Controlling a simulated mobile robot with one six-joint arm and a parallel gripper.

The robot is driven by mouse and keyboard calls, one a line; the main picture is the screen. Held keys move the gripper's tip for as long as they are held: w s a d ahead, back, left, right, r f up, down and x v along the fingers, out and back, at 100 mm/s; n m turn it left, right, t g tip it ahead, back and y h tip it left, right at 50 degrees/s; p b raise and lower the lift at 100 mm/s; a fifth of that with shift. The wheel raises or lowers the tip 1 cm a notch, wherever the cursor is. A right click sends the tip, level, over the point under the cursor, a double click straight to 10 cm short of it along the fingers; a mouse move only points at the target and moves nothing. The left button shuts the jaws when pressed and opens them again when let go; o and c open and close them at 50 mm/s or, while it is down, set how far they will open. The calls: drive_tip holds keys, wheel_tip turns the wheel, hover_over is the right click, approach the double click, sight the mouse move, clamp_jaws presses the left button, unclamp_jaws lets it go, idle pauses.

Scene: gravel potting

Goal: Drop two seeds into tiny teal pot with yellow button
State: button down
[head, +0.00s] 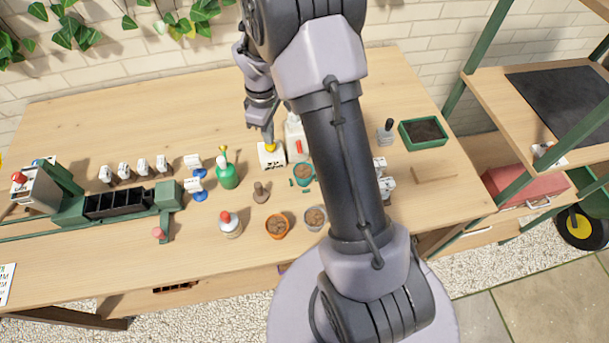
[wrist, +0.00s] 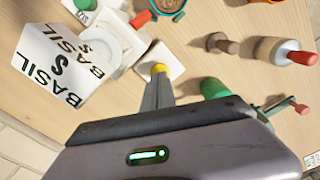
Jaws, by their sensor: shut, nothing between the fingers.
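The yellow button (head: 270,147) sits on top of a small white box (head: 271,158) in the middle of the table. It also shows in the wrist view (wrist: 161,68), right at my fingertips. My gripper (head: 269,138) is shut and empty, pointing down with its tips at the button. They look to be touching it or just above it; I cannot tell which. The tiny teal pot (head: 304,180) holds brown soil and stands to the right of and in front of the box. It is partly cut off at the wrist view's top edge (wrist: 169,14). I cannot make out any seeds.
A white box with a red lever (head: 298,153) stands just right of the button box. The table's back left is clear.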

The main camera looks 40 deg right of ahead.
drive_tip(key=shift+f, duration=0.2)
drive_tip(key=shift+f+b, duration=0.9)
drive_tip(key=shift+f, duration=0.25)
drive_tip(key=shift+r, duration=0.1)
drive_tip(key=shift+r+p, duration=1.25)
drive_tip(key=shift+r, duration=0.1)
drive_tip(key=shift+f, duration=0.25)
